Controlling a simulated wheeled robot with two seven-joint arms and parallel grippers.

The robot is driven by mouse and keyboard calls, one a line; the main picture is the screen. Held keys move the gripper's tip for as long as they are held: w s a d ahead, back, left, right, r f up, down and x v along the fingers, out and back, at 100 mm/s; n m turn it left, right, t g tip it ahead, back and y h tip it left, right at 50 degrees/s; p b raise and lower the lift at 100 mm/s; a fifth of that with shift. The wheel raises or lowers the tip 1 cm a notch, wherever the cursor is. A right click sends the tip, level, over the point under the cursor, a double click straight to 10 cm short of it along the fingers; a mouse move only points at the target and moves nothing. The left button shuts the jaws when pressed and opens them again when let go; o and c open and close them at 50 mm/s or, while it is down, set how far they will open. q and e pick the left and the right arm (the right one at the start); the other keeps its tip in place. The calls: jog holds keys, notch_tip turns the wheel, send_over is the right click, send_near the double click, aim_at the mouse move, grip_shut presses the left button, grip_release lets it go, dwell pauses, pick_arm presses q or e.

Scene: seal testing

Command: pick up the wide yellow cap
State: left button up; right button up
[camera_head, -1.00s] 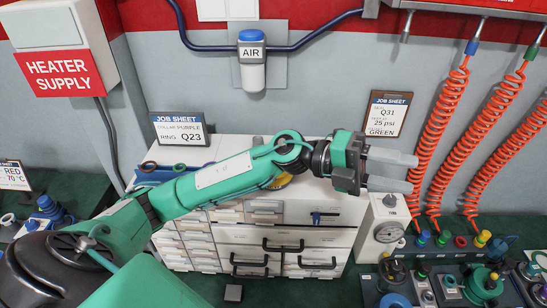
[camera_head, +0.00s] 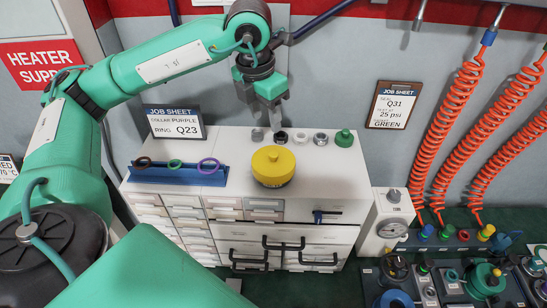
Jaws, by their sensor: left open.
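The wide yellow cap (camera_head: 273,163) sits on the white cabinet top (camera_head: 335,178). It is round with a small knob on top and a dark lower edge. My left gripper (camera_head: 267,125) points down just behind the cap, near the back of the cabinet top. Its two pale fingers are open, and I see nothing held between them. The fingers look apart from the cap; their exact height above the top is hard to tell. My right gripper is not in view.
Small metal fittings (camera_head: 320,138) and a green cap (camera_head: 344,138) stand behind the yellow cap. A blue rack (camera_head: 180,174) with colored rings is at the left. A white gauge box (camera_head: 386,225) stands right of the cabinet. The cabinet top's front right is clear.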

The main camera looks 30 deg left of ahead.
pick_arm(q)
jog(key=p, duration=0.2)
send_over(273, 153)
jog(key=s, duration=0.1)
jog(key=f, duration=0.6)
jog(key=shift+s+f, duration=0.2)
jog(key=shift+f, duration=0.05)
jog(key=shift+w+f+p, duration=0.1)
jog(key=shift+f+p, duration=0.2)
jog(key=shift+f, duration=0.05)
jog(key=f+p, duration=0.1)
jog(key=f, duration=0.1)
jog(key=w+f+p, duration=0.1)
jog(key=f, duration=0.1)
jog(key=shift+f, duration=0.3)
grip_shut()
jog(key=shift+r, duration=0.1)
